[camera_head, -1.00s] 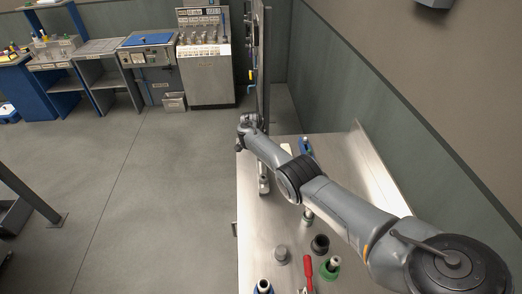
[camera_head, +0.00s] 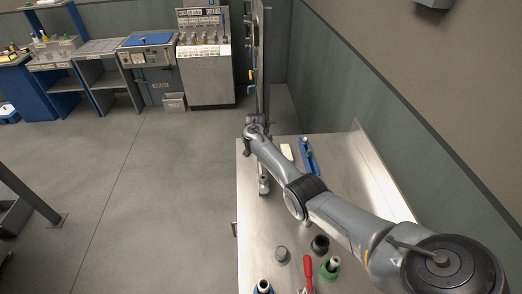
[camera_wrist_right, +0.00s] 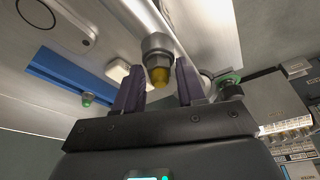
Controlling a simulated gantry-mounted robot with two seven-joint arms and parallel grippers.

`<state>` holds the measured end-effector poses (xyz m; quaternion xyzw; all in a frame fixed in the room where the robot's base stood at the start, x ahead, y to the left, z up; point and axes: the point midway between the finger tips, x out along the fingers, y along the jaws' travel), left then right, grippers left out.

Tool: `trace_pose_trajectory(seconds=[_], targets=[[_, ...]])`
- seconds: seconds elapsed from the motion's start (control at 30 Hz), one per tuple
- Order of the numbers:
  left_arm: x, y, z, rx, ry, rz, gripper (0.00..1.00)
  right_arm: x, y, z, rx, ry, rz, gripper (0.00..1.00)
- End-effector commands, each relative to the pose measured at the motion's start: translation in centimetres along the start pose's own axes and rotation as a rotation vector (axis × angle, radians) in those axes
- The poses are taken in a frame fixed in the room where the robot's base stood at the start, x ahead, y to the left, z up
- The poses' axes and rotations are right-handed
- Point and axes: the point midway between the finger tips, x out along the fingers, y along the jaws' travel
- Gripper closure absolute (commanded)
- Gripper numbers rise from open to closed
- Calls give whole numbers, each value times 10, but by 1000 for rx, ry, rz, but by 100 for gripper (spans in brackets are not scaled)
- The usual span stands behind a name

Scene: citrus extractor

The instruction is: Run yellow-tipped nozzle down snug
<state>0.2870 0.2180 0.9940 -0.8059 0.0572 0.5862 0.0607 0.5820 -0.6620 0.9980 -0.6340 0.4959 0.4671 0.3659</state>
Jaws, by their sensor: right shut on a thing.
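The yellow-tipped nozzle (camera_wrist_right: 159,75) shows in the right wrist view, a grey metal collar with a yellow end below a bright metal stem. The purple fingers of my right gripper (camera_wrist_right: 158,66) stand on either side of it, shut on it. The exact contact is hard to see, as a gap seems to show on the left finger's side. In the head view my right arm reaches from the lower right to the upright panel (camera_head: 260,60), its wrist (camera_head: 254,130) beside the panel's lower end. The nozzle is not distinguishable there. My left gripper is not in view.
A green-tipped fitting (camera_wrist_right: 87,100) hangs left of the gripper, and a green-ringed fitting (camera_wrist_right: 229,80) is close to its right. The steel table (camera_head: 250,215) carries a red-handled tool (camera_head: 308,270), a green-based part (camera_head: 330,267), a black knob (camera_head: 320,244) and a blue tool (camera_head: 308,155).

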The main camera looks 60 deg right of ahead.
Motion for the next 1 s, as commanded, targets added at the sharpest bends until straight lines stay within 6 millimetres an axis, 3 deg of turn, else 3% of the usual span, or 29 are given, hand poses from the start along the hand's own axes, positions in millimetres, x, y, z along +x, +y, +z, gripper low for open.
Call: trace_pose_trajectory(seconds=[0.2, 0.23, 0.43, 0.77, 1.0], targets=[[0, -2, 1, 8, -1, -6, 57, 0, 0, 0, 201, -2, 65, 84], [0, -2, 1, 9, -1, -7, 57, 2, 1, 1, 216, -2, 71, 66], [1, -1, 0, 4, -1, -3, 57, 2, 2, 1, 208, -1, 67, 37], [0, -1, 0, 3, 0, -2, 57, -1, 1, 0, 207, 1, 65, 37], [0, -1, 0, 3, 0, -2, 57, -21, -1, -1, 207, 4, 66, 37]])
